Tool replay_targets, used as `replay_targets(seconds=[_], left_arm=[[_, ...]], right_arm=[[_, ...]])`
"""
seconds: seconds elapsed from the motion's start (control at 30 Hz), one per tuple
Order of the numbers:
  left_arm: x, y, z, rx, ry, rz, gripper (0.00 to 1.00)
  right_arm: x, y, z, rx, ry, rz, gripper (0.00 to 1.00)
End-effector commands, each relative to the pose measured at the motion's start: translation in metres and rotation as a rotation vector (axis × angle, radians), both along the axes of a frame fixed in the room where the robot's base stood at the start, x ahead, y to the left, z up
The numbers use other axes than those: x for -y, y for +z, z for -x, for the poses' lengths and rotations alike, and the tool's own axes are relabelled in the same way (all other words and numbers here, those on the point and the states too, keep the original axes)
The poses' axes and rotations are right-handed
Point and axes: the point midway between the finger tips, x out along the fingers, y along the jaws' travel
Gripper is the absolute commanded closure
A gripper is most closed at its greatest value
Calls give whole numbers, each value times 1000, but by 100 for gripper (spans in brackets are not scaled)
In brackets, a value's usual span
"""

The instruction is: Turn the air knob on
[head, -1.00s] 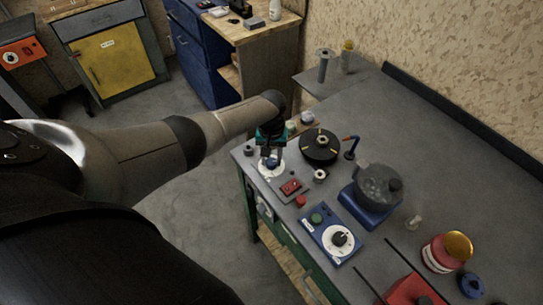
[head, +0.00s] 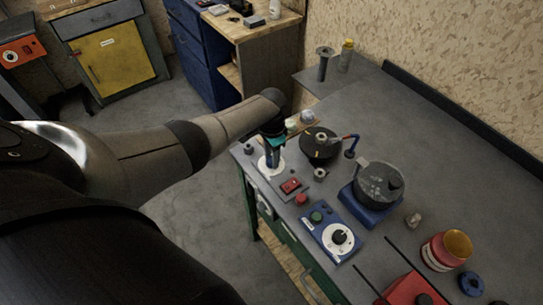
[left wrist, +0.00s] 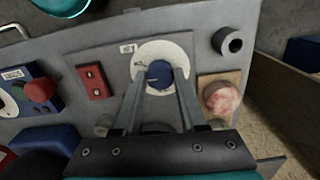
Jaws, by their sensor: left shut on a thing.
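The air knob is a blue knob (left wrist: 160,76) at the centre of a round white dial (left wrist: 160,50) on a grey plate, with a small label beside it. In the left wrist view my left gripper (left wrist: 160,88) has one finger on each side of the knob and is shut on it. In the head view my left gripper (head: 273,160) points down at the white dial (head: 263,167) near the bench's left corner, and hides most of the knob. My right gripper is not in view.
A red switch (head: 290,186) sits on the same plate. Close by are a dark round disc (head: 320,146), a blue box with a white dial (head: 331,232) and a grey pot on a blue base (head: 379,184). The bench's back right is clear.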

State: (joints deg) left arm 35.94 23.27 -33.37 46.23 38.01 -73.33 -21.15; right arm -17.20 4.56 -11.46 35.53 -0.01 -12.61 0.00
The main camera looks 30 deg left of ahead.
Motion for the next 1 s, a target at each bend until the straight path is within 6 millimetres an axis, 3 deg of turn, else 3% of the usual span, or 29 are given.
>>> replay_targets(seconds=[0.5,1.0], left_arm=[[0,0,0,1,-375,1,100],[0,1,-1,2,-469,1,100]], right_arm=[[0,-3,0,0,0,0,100],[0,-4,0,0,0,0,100]])
